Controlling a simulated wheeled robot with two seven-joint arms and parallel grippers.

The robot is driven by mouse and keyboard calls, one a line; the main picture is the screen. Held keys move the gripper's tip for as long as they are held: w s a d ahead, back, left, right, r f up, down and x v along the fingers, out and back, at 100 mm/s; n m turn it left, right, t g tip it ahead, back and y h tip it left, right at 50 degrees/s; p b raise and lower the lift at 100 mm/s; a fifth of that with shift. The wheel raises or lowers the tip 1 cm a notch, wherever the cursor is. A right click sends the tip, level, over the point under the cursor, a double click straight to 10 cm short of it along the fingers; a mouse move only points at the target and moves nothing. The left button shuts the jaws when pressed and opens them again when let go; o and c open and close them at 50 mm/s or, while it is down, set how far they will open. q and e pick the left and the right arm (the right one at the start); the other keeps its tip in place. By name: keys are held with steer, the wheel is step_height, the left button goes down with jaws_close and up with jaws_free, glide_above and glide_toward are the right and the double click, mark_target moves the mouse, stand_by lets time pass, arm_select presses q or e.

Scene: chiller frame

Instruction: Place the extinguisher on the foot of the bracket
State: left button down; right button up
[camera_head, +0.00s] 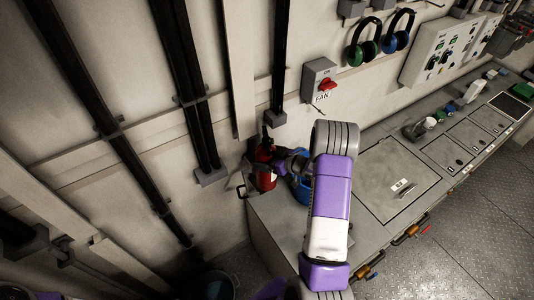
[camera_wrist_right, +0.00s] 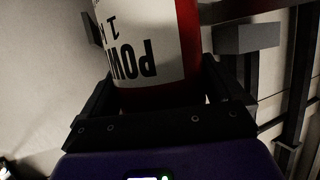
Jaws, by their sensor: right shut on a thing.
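The red extinguisher (camera_head: 265,180) is upright at the left end of the grey counter, close to the wall, in the head view. My right gripper (camera_head: 277,157) is shut on it, reaching in from the right. In the right wrist view the extinguisher (camera_wrist_right: 150,45), red with a white printed label, sits between the two dark fingers of the right gripper (camera_wrist_right: 155,85). A grey part, perhaps of the bracket (camera_head: 245,178), shows just left of the extinguisher. The foot is mostly hidden, and I cannot tell whether the extinguisher touches it. My left gripper is out of view.
A blue round object (camera_head: 300,187) stands right of the extinguisher, partly behind my right arm. A grey switch box with a red knob (camera_head: 320,80) and black wall pipes (camera_head: 190,80) are near. The counter has a flat hatch (camera_head: 390,180). Ear defenders (camera_head: 362,45) hang on the wall.

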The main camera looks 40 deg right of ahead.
steer(key=shift+w+f, duration=0.2)
steer(key=shift+f, duration=0.9)
steer(key=shift+f, duration=0.2)
steer(key=o, duration=1.7)
steer(key=shift+s+f, duration=0.15)
steer(key=shift+s, duration=0.05)
steer(key=v, duration=1.2)
